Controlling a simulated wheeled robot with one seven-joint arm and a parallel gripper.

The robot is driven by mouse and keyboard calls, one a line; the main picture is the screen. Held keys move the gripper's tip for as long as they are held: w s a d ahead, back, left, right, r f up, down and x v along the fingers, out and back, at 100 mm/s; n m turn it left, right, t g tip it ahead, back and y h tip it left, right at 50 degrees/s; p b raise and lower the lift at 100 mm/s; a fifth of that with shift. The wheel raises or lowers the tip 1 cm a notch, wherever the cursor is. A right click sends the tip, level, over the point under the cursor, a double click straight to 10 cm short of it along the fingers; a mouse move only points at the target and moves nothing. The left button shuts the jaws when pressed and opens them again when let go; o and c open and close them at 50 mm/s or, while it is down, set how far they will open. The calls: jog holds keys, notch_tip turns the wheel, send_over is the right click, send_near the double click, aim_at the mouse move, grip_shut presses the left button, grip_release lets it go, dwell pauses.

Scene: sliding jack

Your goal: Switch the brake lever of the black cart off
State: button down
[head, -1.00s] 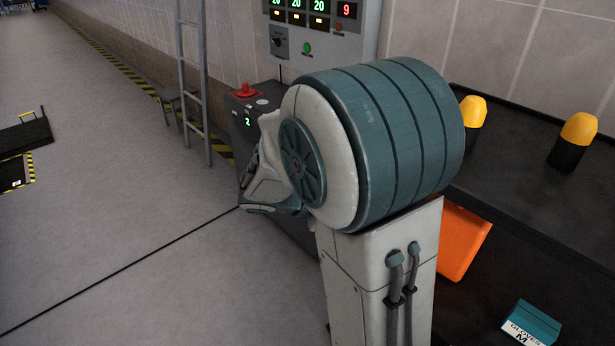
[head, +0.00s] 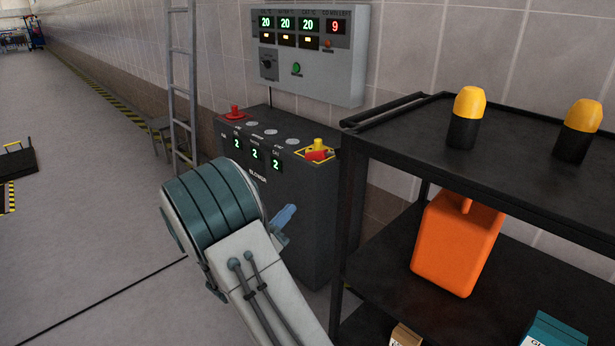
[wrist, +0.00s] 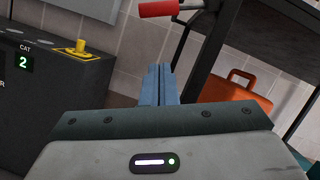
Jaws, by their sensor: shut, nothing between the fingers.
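The black cart (head: 400,120) stands at the right of the head view. A lever with a red grip (wrist: 160,8) shows at the top of the wrist view, joined by a dark rod near the cart's leg (wrist: 215,45). In the head view the red grip (head: 319,156) shows small in front of the console's corner. My gripper (wrist: 158,70) is shut and empty, below the red grip and apart from it. In the head view its blue fingers (head: 285,214) are in front of the console, left of the cart, partly hidden by my arm.
A dark console (head: 300,200) with a red knob (head: 234,112) and a yellow knob (wrist: 78,47) stands behind my gripper. The cart carries yellow-topped black bottles (head: 467,118) and, below, an orange canister (head: 455,243). A ladder (head: 180,90) leans at the wall.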

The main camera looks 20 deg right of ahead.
aim_at(326, 154)
jog(key=a+r+x, duration=0.1)
jog(key=r+x, duration=0.1)
jog(key=x, duration=1.1)
jog(key=shift+w+a+r, duration=0.15)
jog(key=shift+w+a, duration=0.05)
jog(key=shift+w, duration=0.15)
jog(key=shift+a, duration=0.1)
